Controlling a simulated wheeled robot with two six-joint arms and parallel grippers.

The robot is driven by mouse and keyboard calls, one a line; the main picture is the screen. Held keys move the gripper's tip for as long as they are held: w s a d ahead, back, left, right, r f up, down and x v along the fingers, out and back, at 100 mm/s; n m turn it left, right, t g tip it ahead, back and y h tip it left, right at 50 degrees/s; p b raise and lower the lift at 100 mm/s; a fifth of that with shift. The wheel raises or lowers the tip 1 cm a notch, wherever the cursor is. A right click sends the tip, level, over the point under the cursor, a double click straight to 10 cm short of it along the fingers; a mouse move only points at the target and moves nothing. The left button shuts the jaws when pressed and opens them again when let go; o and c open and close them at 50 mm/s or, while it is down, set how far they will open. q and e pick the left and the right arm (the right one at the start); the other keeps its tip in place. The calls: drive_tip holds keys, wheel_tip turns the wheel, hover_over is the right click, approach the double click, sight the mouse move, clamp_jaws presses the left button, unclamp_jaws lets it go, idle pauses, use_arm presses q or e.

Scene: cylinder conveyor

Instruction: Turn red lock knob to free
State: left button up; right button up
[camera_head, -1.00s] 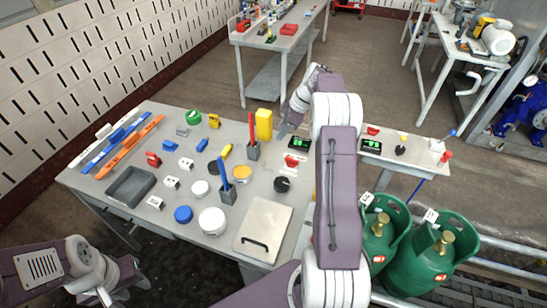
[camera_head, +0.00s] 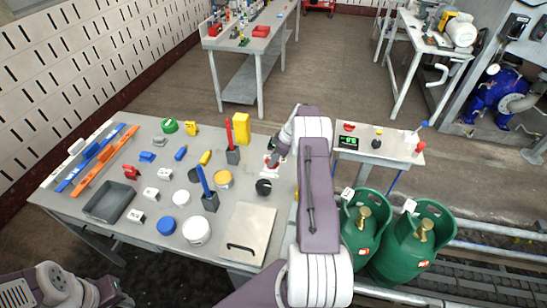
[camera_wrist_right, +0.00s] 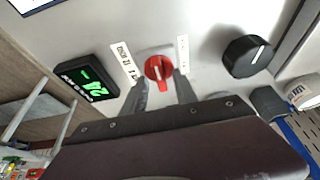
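The red lock knob (camera_wrist_right: 158,68) is on a pale panel in the right wrist view, with a white pointer line running roughly up and down the picture. Small printed labels (camera_wrist_right: 183,52) flank it. My right gripper (camera_wrist_right: 162,90) is open, its two dark fingers reaching up to either side of the knob's lower part. Whether they touch it I cannot tell. In the head view my right gripper (camera_head: 271,162) is at the table's right side, with a bit of red showing by it. My left arm is at the bottom left; its fingers are not clear.
A black knob (camera_wrist_right: 247,56) is right of the red one, and a lit green display (camera_wrist_right: 86,80) is left of it. The table (camera_head: 100,228) holds a grey tray (camera_head: 110,202), pots and coloured blocks. Green gas cylinders (camera_head: 412,245) stand right of my arm.

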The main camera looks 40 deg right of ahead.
drive_tip(key=shift+f, duration=0.15)
clamp_jaws()
